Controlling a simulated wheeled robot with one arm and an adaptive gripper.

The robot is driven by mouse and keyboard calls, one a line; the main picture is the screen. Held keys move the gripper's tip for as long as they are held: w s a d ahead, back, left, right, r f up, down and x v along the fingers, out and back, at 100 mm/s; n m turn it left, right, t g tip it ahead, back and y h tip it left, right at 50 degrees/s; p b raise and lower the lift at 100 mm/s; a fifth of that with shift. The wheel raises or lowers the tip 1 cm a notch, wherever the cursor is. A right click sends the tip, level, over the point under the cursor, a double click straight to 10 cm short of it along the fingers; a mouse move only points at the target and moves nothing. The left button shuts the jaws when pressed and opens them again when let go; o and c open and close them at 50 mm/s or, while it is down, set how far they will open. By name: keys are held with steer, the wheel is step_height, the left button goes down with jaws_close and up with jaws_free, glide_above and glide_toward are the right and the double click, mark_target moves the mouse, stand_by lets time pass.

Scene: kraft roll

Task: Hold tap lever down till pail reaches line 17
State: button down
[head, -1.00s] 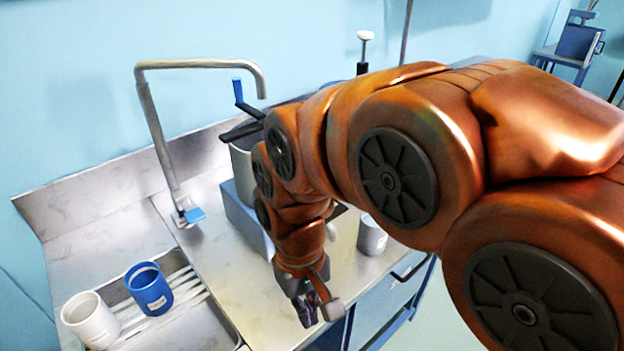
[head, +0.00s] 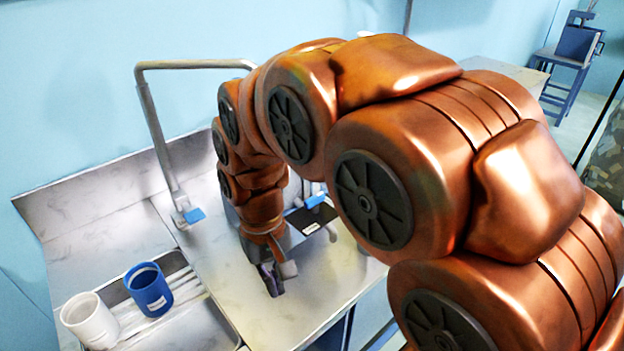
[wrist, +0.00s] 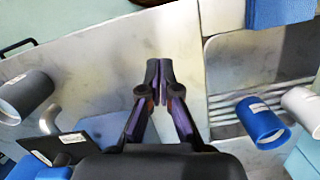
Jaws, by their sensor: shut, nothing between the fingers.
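The tap (head: 152,120) is a tall grey pipe rising at the back of the sink; its spout end is hidden behind my arm. A small blue lever (head: 196,215) sits at its base. A blue pail (head: 149,291) and a white pail (head: 90,322) stand in the sink; both also show in the wrist view, blue (wrist: 262,123) and white (wrist: 302,104). No level lines are readable on them. My gripper (head: 272,282) is shut and empty over the counter, right of the lever and the pails; its fingertips (wrist: 158,72) meet in the wrist view.
The sink basin (head: 220,325) has a ribbed floor. A black plate with blue parts (head: 308,220) lies behind my gripper. A grey cup (wrist: 25,97) is at the left in the wrist view. The counter (head: 325,275) near my gripper is bare.

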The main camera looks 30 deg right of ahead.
steer(key=shift+w+a+p, duration=0.45)
steer(key=shift+w+a, duration=0.8)
steer(key=shift+w, duration=2.8)
steer(key=shift+w+a+p, duration=0.4)
steer(key=shift+w+a, duration=0.85)
steer(key=shift+w, duration=2.8)
steer(key=p, duration=0.3)
glide_toward(196, 216)
steer(key=shift+s+d+f, duration=0.1)
steer(key=shift+s+f, duration=0.25)
steer(key=shift+f, duration=0.5)
steer(key=shift+s+f, duration=0.35)
steer(key=shift+f, duration=0.55)
steer(key=shift+s+d+f, duration=0.1)
steer(key=shift+s+f, duration=0.3)
steer(key=shift+f, duration=0.45)
steer(key=shift+w+a+f, duration=0.1)
steer(key=shift+w+a, duration=0.1)
steer(key=shift+w, duration=0.15)
steer(key=shift+f, duration=0.25)
steer(key=shift+f+b, duration=0.9)
steer(key=shift+f, duration=1)
steer(key=shift+r, duration=0.1)
step_height(196, 216, up, 6)
steer(key=shift+r+p, duration=0.15)
steer(key=shift+p, duration=0.8)
steer(key=shift+r, duration=0.55)
